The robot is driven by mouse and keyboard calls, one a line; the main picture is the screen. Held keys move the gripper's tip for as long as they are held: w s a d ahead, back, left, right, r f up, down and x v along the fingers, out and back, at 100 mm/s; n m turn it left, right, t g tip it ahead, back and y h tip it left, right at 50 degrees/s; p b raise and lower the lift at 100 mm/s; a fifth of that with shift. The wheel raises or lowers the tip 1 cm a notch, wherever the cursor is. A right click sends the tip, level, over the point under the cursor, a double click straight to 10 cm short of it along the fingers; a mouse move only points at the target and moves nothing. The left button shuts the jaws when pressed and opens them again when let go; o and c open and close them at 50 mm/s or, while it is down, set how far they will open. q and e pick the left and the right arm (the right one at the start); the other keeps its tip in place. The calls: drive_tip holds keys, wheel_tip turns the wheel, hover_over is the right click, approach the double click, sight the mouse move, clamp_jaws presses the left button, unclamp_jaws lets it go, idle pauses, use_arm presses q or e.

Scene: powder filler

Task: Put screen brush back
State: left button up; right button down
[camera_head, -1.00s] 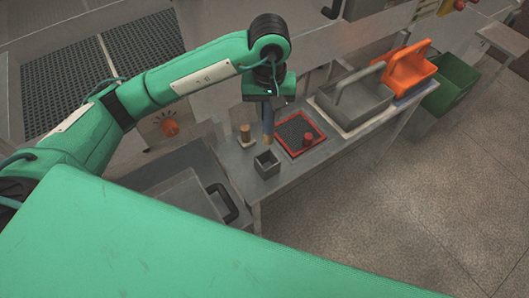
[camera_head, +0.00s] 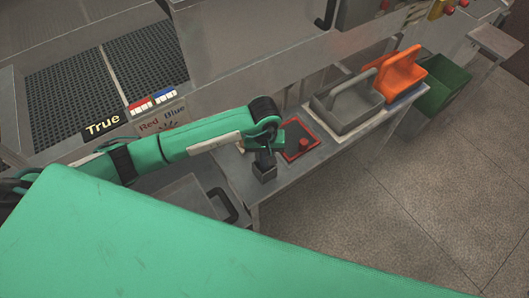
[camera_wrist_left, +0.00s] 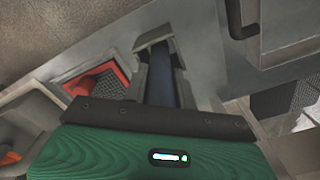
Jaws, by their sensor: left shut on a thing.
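My left gripper (camera_head: 265,158) points down directly over the small square grey holder (camera_head: 264,174) on the bench. It is shut on the screen brush, whose blue handle (camera_wrist_left: 161,72) shows between the fingers in the left wrist view. The brush's lower end is hidden, and I cannot tell how deep it sits in the holder. My right gripper is not in view.
Beside the holder lies a red-framed dark screen (camera_head: 316,127) with a red knob (camera_head: 303,143). Farther right are a grey handled tray (camera_head: 345,118), an orange carrier (camera_head: 405,70) and a green bin (camera_head: 446,85). A black handle (camera_head: 225,205) is at left.

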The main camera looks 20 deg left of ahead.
use_arm(q)
drive_tip(key=shift+f, duration=0.1)
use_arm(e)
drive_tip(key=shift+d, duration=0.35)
use_arm(q)
drive_tip(key=shift+f, duration=0.15)
drive_tip(key=o, duration=1)
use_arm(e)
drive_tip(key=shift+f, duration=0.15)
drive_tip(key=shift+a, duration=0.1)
use_arm(q)
drive_tip(key=shift+r, duration=0.25)
wheel_tip(320, 180, up, 10)
drive_tip(key=b, duration=0.4)
drive_tip(key=shift+r+b, duration=0.25)
drive_tip(key=shift+b, duration=0.1)
drive_tip(key=shift+r, duration=0.7)
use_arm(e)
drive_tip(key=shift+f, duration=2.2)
use_arm(q)
drive_tip(key=shift+f, duration=0.1)
